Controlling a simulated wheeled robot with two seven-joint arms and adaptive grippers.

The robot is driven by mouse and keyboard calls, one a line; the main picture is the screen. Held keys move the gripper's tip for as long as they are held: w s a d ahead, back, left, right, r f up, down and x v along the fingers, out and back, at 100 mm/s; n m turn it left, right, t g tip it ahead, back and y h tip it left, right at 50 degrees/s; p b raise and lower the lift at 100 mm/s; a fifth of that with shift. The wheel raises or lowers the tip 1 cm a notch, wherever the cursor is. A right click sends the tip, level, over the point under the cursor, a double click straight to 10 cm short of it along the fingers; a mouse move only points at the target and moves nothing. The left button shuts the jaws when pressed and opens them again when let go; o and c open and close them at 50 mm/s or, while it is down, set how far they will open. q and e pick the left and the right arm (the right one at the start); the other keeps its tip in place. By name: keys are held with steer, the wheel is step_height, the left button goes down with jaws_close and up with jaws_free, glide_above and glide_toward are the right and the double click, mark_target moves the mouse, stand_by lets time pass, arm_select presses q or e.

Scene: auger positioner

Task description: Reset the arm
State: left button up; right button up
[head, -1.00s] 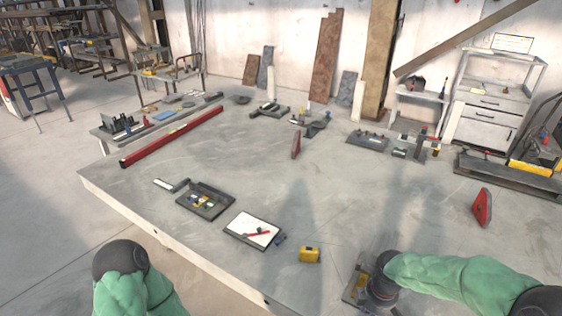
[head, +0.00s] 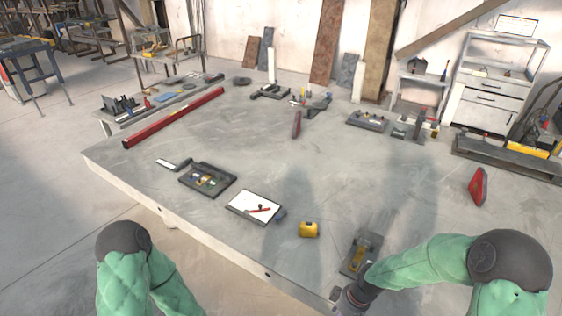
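A dark flat fixture (head: 352,262) with a yellow-brown part (head: 367,248) on it lies near the front right edge of the table (head: 330,165). My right arm, in a green sleeve, comes in from the lower right and bends down to the left. My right gripper (head: 347,301) is dark and low at the table's front edge, just below the fixture and apart from most of it. Its fingers are too small and partly cut off to tell open from shut. My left arm shows at the lower left, off the table; its gripper is out of the picture.
A yellow tape measure (head: 309,229), a clipboard (head: 254,207) with a red pen and a dark tray (head: 208,181) lie along the front. A red level (head: 175,118) lies at the left. A red wedge-shaped piece (head: 478,187) stands at the right. The table's middle is clear.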

steer(key=s+a+f+m+y, duration=0.1)
steer(key=s+a+f+m, duration=0.6)
steer(key=s+f+m, duration=0.3)
step_height(320, 180, down, 2)
steer(key=shift+s+a+f, duration=0.1)
steer(key=shift+s+a, duration=0.2)
